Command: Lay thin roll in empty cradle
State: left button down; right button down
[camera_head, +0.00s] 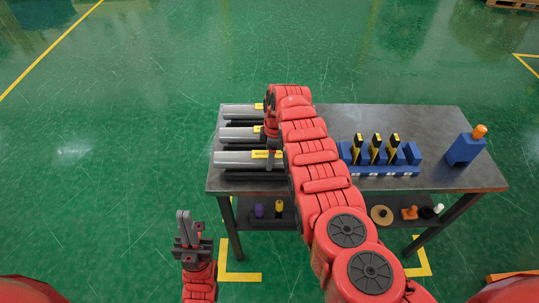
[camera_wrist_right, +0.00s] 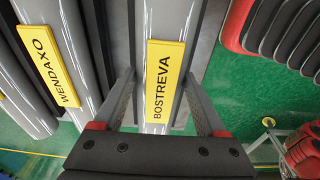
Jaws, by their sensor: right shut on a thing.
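A grey roll with a yellow label reading BOSTREVA (camera_wrist_right: 165,80) lies between the fingers of my right gripper (camera_wrist_right: 158,100) in the right wrist view; they are shut on it. In the head view this looks like the nearest grey roll (camera_head: 232,159). A second grey roll labelled WENDAXO (camera_wrist_right: 48,65) lies to its left, also seen as the middle roll (camera_head: 238,134) in the head view. The farthest roll (camera_head: 238,110) lies behind. Black supports (camera_head: 240,174) show beside the rolls; my right arm hides part of the table. My left gripper (camera_head: 184,214) is empty, off the table; its finger gap is unclear.
The dark table (camera_head: 440,125) has a blue rack (camera_head: 385,170) with several black-and-yellow items, and a blue block with an orange top (camera_head: 465,148) at right. A lower shelf holds small items, including a tan disc (camera_head: 381,215). Open green floor lies left.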

jog(key=shift+f+b, duration=0.5)
jog(key=shift+f, duration=0.1)
grip_release()
jog(key=shift+r, duration=0.65)
jog(key=r, duration=0.2)
jog(key=r+b, duration=0.1)
jog(key=r, duration=0.1)
jog(key=d+r+b, duration=0.1)
jog(key=shift+r, duration=0.4)
notch_tip(320, 180, up, 10)
jog(key=d, duration=0.1)
jog(key=shift+b, duration=0.35)
jog(key=shift+s, duration=0.1)
